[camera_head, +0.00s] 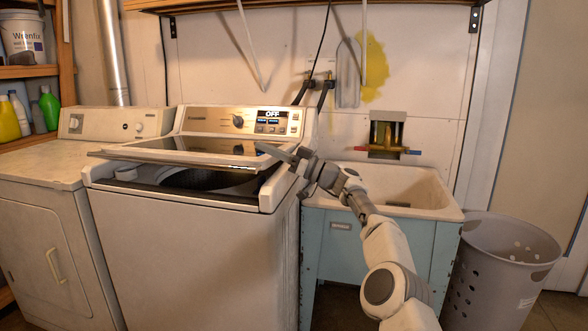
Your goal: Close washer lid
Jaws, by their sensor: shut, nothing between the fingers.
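The washer (200,250) stands left of centre, a white top-loader with a control panel that reads OFF. Its lid (175,148) is partly open, tilted low over the tub opening with its front edge raised above the rim. The dark tub (205,181) shows through the gap under the lid. My gripper (262,149) is shut and empty at the right end of the lid, near its top surface. I cannot tell whether the fingertips touch the lid.
A dryer (40,215) stands to the left of the washer. A utility sink (400,195) on a blue cabinet stands to the right, under my arm. A grey laundry basket (500,265) is at the far right. Hoses (325,95) hang behind the washer.

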